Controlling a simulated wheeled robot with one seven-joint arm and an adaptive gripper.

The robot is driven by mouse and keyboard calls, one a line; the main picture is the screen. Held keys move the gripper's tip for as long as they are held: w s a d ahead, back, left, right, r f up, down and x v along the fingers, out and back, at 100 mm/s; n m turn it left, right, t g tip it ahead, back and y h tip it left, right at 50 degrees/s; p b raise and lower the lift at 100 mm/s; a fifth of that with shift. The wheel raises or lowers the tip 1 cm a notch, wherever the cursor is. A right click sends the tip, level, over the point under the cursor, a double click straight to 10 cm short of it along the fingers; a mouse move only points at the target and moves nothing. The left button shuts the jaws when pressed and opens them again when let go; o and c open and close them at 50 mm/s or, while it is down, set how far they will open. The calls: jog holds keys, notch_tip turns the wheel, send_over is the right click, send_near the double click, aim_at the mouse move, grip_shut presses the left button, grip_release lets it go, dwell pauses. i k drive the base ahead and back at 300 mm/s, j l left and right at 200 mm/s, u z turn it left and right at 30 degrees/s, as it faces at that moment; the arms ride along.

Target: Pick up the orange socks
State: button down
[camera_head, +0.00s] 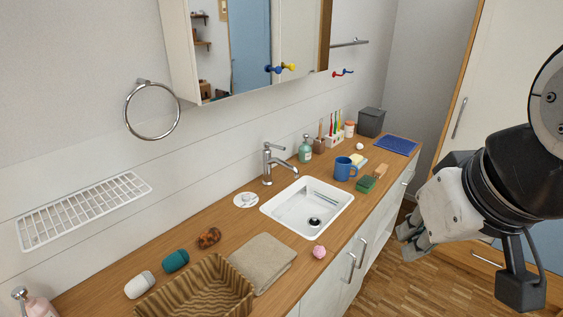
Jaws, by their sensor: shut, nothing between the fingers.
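No plainly orange socks show on the counter. A small rounded orange-brown thing with dark patches (208,237) lies on the wooden counter; I cannot tell whether it is socks. Beside it, toward the lower left, lie a teal rounded bundle (175,260) and a white one (139,285). My gripper (408,238) is at the right, beyond the counter's front edge and over the floor. It is shut and empty, apart from everything on the counter.
A wavy brown basket (192,309) and a folded beige towel (263,262) lie at the front left of the counter (225,220). A sink (290,211) with a faucet (268,165), a blue mug (344,169) and a green sponge (366,184) are farther along. Cabinet handles (352,266) stick out in front.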

aim_at(213, 235)
jog(key=i+l+u, duration=0.15)
jog(key=u, duration=0.75)
